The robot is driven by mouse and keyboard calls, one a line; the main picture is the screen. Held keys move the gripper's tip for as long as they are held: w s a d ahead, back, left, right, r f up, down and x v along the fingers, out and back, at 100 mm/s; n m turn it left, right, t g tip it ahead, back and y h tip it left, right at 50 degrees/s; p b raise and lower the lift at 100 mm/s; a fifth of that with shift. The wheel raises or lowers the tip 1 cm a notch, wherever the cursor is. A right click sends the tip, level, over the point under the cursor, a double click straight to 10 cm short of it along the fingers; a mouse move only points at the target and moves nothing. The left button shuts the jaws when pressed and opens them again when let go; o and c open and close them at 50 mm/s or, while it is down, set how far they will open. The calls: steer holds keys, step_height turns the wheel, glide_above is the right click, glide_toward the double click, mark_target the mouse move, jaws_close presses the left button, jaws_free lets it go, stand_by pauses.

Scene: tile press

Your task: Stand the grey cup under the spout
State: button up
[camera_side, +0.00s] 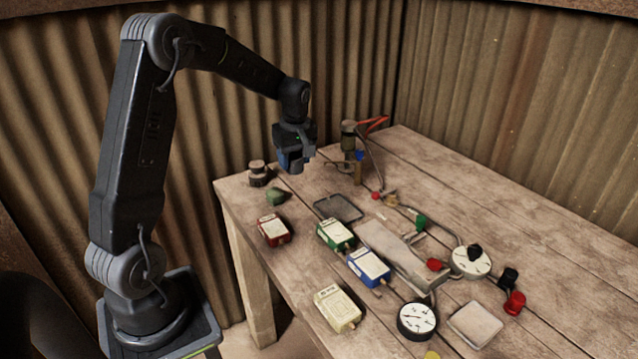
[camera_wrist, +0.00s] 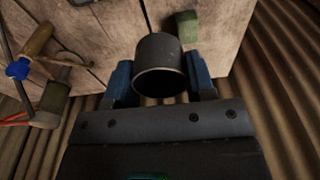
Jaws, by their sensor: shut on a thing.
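The grey cup (camera_wrist: 158,52) is between the two blue fingers of my gripper (camera_wrist: 160,78) in the wrist view, its round rim toward the camera. My gripper is shut on it. In the side view my gripper (camera_side: 292,166) hangs above the table's far left part, and the cup is hard to tell from the dark fingers. A stand with a grey cylinder (camera_side: 348,128), a blue knob (camera_side: 359,155) and thin curved pipes is just right of my gripper. It looks like the spout fixture, but the outlet is too small to tell. Its grey cylinder shows at left in the wrist view (camera_wrist: 55,97).
A green block (camera_side: 276,196) and a dark stacked knob (camera_side: 258,174) lie near the left edge. A dark shallow tray (camera_side: 338,209), a red box (camera_side: 272,230), a green box (camera_side: 335,234), a blue box (camera_side: 369,267) and dials stand nearer. The table's right side is clear.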

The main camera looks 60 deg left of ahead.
steer(key=shift+d+r+m, duration=0.15)
steer(key=shift+d+m, duration=0.2)
steer(key=shift+m, duration=0.15)
steer(key=w+d+r+m+t+h, duration=0.1)
steer(key=w+d+m, duration=0.1)
steer(key=d+m, duration=0.8)
steer(key=w+d+r+m+h, duration=0.1)
steer(key=w+d+m, duration=0.1)
steer(key=d+m, duration=0.8)
steer(key=s+a+f+n, duration=0.1)
steer(key=s+a+n, duration=0.15)
steer(key=a, duration=1.25)
steer(key=s+a+f+n, duration=0.1)
steer(key=s+a, duration=0.3)
steer(key=a, duration=1.1)
steer(key=shift+y, duration=0.3)
steer(key=w+d+f, duration=0.2)
steer(key=w, duration=0.1)
steer(key=w+d+f, duration=0.2)
steer(key=w+f, duration=0.1)
steer(key=w+d+f, duration=0.2)
steer(key=w, duration=0.1)
steer(key=shift+w+f, duration=0.15)
steer(key=shift+f, duration=1.95)
steer(key=shift+f, duration=0.1)
